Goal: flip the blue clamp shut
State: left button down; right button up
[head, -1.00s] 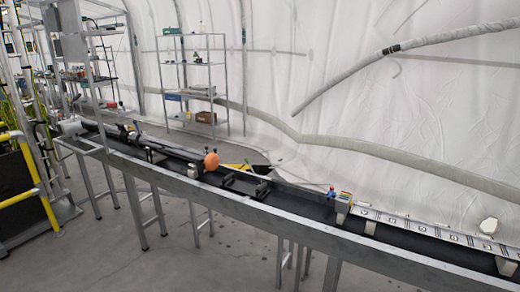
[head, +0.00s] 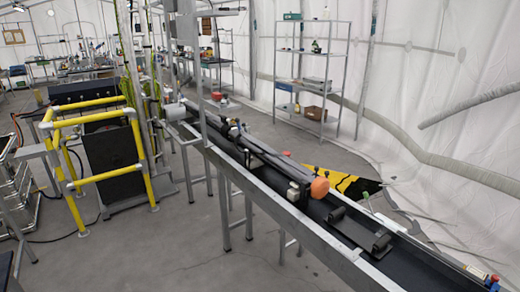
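Neither of my grippers is in view. No blue clamp can be made out for certain. The long conveyor trough (head: 318,243) has metal side rails and runs from the upper middle to the lower right.
An orange ball-like part (head: 319,188) and a dark bracket (head: 358,230) are on the conveyor. A yellow frame (head: 105,178) surrounds a dark cabinet at left. A metal shelf (head: 314,52) stands behind. The grey floor (head: 180,245) left of the conveyor is clear.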

aim_at(237, 120)
jog(key=i+u, duration=0.2)
jog(key=i, duration=0.3)
jog(key=i+j, duration=0.3)
jog(key=i, duration=0.15)
jog(key=i+j+u, duration=0.1)
jog(key=i+j, duration=0.15)
jog(key=i, duration=0.15)
jog(key=i+j, duration=0.25)
jog(key=i, duration=0.2)
jog(key=i+j+u, duration=0.1)
jog(key=i+j, duration=0.15)
jog(key=i, duration=0.2)
jog(key=i+j, duration=0.2)
jog(key=i, duration=0.25)
